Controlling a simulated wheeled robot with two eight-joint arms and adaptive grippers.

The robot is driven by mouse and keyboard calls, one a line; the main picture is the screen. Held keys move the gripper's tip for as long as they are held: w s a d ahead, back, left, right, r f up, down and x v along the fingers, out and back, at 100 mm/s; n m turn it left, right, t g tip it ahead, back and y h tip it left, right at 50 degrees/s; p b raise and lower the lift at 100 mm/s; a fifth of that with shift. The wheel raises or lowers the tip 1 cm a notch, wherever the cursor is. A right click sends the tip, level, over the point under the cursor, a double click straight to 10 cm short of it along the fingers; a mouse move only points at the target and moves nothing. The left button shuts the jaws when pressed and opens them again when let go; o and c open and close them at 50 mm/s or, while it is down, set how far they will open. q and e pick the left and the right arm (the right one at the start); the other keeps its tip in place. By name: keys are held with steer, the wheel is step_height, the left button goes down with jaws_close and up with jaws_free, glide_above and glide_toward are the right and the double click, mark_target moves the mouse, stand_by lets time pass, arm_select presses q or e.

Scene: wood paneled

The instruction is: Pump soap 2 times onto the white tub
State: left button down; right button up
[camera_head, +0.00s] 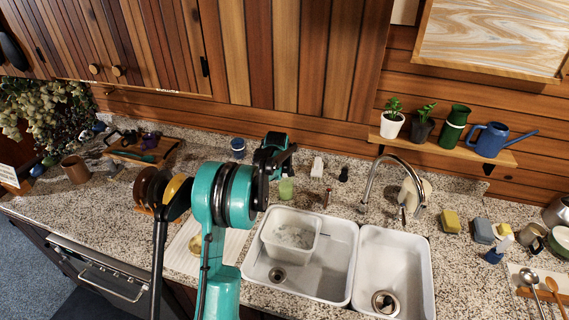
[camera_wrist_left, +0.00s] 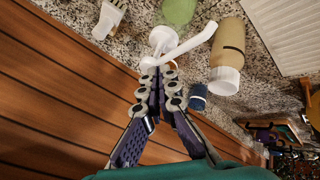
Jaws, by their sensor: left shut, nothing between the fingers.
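The white tub (camera_head: 291,240) sits in the left basin of the double sink. The green soap bottle (camera_head: 286,190) stands on the counter behind the sink, partly hidden by my left arm in the head view. In the left wrist view the green bottle (camera_wrist_left: 179,11) shows at the top edge, with its white pump head (camera_wrist_left: 190,45) and spout. My left gripper (camera_wrist_left: 159,72) is shut and empty, with its fingertips right at the pump head; I cannot tell whether they touch it. It also shows above the counter in the head view (camera_head: 287,150). My right gripper is not in view.
A beige bottle with a white cap (camera_wrist_left: 229,50) and a blue container (camera_wrist_left: 198,95) stand close to my left gripper. The faucet (camera_head: 385,175) rises behind the sink. The right basin (camera_head: 393,265) is empty. A shelf (camera_head: 440,149) holds plants and a blue watering can.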

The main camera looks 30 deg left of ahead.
arm_select(q)
steer(key=shift+r, duration=0.15)
stand_by(0.3)
step_height(320, 180, up, 7)
steer(key=p, duration=0.3)
steer(key=shift+p, duration=0.3)
